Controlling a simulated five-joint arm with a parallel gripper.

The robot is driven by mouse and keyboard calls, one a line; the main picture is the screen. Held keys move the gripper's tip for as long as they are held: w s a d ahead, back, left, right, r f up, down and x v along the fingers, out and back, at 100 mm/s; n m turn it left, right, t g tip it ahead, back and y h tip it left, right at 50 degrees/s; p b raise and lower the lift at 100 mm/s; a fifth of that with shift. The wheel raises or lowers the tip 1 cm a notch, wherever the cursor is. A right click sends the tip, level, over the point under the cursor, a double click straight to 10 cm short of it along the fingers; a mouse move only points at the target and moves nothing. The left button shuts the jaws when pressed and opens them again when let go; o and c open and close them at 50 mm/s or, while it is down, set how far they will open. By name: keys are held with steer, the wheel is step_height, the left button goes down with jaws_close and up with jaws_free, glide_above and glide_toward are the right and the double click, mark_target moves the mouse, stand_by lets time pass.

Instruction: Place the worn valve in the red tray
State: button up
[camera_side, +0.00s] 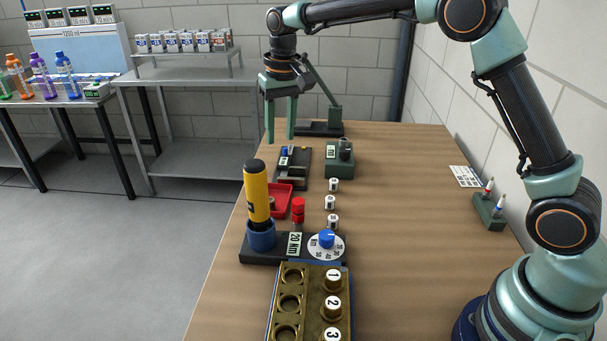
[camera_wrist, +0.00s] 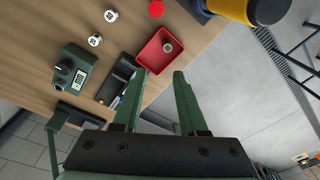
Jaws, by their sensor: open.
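The red tray (camera_side: 286,190) lies on the bench behind the yellow-handled tool. In the wrist view the red tray (camera_wrist: 148,58) is just beyond my fingertips. A small round-topped, valve-like part (camera_wrist: 167,46) is inside it; I cannot tell from its look whether it is the worn valve. Brass valves numbered 1 (camera_side: 333,280), 2 (camera_side: 333,303) and 3 (camera_side: 332,335) sit in the right row of the brass block (camera_side: 311,290); its left row shows open holes. My gripper (camera_side: 280,141) is open and empty, raised above the bench's far left edge; it also shows in the wrist view (camera_wrist: 159,78).
A yellow-handled tool (camera_side: 257,190) stands in a blue holder beside a red knob (camera_side: 298,210) and blue dial (camera_side: 327,239). Several small white-labelled cylinders (camera_side: 330,202) stand right of the tray. A black holder (camera_side: 294,165) and green device (camera_side: 340,162) stand farther back. The bench's right side is mostly clear.

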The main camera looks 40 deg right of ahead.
steer(key=s+d+r+n+t, duration=0.1)
steer(key=s+d+r, duration=0.1)
steer(key=s+r, duration=0.35)
steer(key=s+d+r+t, duration=0.2)
steer(key=s+r, duration=0.1)
steer(key=s, duration=0.5)
steer(key=s+d+f+n+t, duration=0.1)
steer(key=s+f, duration=0.3)
steer(key=s, duration=0.6)
steer(key=shift+s+d+t, duration=0.15)
steer(key=shift+d+t, duration=0.15)
steer(key=shift+d, duration=0.45)
